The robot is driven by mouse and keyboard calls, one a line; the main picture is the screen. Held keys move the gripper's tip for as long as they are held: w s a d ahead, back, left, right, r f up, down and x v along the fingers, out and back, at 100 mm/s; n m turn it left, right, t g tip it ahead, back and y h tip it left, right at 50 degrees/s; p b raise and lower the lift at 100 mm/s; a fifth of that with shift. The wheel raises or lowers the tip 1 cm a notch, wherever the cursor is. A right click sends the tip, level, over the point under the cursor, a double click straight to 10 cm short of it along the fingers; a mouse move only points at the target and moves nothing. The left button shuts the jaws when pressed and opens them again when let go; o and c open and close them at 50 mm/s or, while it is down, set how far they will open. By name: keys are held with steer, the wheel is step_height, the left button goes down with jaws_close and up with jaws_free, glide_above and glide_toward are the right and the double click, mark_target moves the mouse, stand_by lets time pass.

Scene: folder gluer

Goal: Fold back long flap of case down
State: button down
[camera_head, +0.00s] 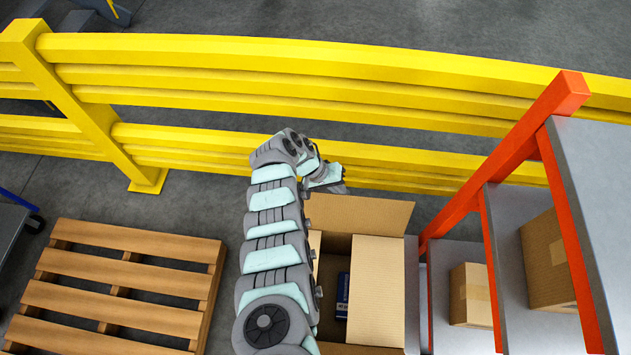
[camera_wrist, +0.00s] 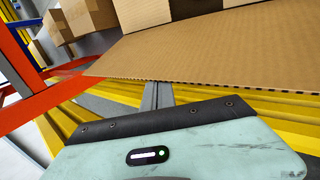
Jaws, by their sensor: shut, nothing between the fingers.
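The open cardboard case (camera_head: 374,349) stands at the lower middle of the head view, partly hidden by my arm. Its back long flap (camera_head: 365,212) is raised at the far side. A right side flap (camera_head: 377,290) lies inward over the right part of the opening. In the wrist view, a broad brown flap (camera_wrist: 200,50) with a corrugated edge spans the upper part. My gripper (camera_head: 337,184) is just beyond the back flap's left end, shut and empty. Its slim grey fingers (camera_wrist: 157,96) point at the flap's edge in the wrist view; I cannot tell whether they touch it.
A dark blue item (camera_head: 342,295) is inside the case. An orange-framed shelf (camera_head: 510,160) with boxes (camera_head: 471,294) stands close on the right. A yellow guard rail (camera_head: 300,75) runs behind my gripper. A wooden pallet (camera_head: 120,280) lies on the floor at left.

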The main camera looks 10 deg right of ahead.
steer(key=shift+s+a+r+p, duration=0.25)
steer(key=shift+s+p, duration=0.2)
steer(key=shift+p, duration=0.4)
steer(key=shift+s+a+r+p, duration=0.1)
steer(key=shift+s+r+p, duration=0.15)
steer(key=shift+s+p, duration=0.4)
steer(key=shift+s+a+f+p, duration=0.1)
steer(key=shift+s+f+p, duration=0.1)
steer(key=shift+p, duration=0.4)
steer(key=shift+r, duration=0.1)
steer(key=p, duration=0.1)
steer(key=s+p, duration=0.1)
steer(key=shift+s+a+r+p, duration=0.2)
steer(key=shift+a+r+p, duration=0.05)
steer(key=shift+r+p, duration=0.05)
steer(key=shift+s+a+p, duration=0.25)
steer(key=shift+s+p, duration=0.35)
steer(key=shift+p, duration=0.05)
steer(key=shift+s+a+p, duration=0.2)
steer(key=shift+s+p, duration=0.35)
steer(key=shift+p, duration=0.05)
steer(key=shift+f, duration=0.1)
